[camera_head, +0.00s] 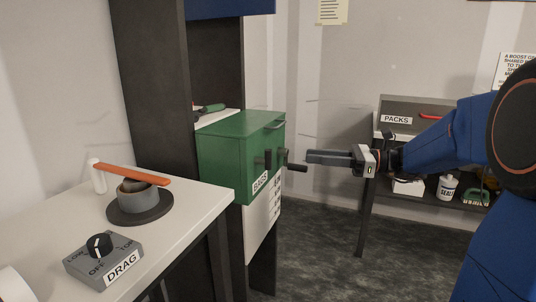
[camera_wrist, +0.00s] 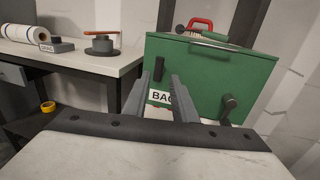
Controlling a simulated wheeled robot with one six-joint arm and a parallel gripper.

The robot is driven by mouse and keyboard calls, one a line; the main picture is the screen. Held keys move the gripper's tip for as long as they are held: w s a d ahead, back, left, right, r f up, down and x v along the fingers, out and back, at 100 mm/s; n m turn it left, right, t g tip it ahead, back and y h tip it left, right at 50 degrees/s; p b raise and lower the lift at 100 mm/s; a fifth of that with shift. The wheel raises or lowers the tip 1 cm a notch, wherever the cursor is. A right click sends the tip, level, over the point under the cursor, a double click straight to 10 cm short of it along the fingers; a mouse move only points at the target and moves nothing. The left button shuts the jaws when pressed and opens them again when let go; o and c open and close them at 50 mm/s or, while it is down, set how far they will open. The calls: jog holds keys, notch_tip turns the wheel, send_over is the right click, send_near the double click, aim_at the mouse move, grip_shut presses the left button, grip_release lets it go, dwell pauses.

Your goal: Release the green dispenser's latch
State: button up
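The green dispenser (camera_head: 222,152), labelled BAGS, stands beside a dark upright; its front also shows in the wrist view (camera_wrist: 205,78). On its front are a short upright black bar (camera_wrist: 158,68) at the left, which looks like the latch, and a dark crank (camera_wrist: 228,106) at the lower right. The bar is upright; whether it is fastened cannot be told. My gripper (camera_head: 309,156) is in front of the dispenser, apart from it. In the wrist view its fingers (camera_wrist: 158,78) are spread with nothing between them, the bar showing between the tips.
The left bench (camera_head: 190,220) holds a grey DRAG dial box (camera_head: 105,262) and a dark round pot (camera_head: 138,205) with an orange bar. A PACKS box (camera_head: 425,108) stands on a shelf behind my arm. The crank's handle (camera_head: 297,168) juts towards my gripper.

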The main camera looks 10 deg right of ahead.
aim_at(268, 168)
jog(key=x, duration=1.4)
jog(key=shift+a, duration=0.2)
grip_shut()
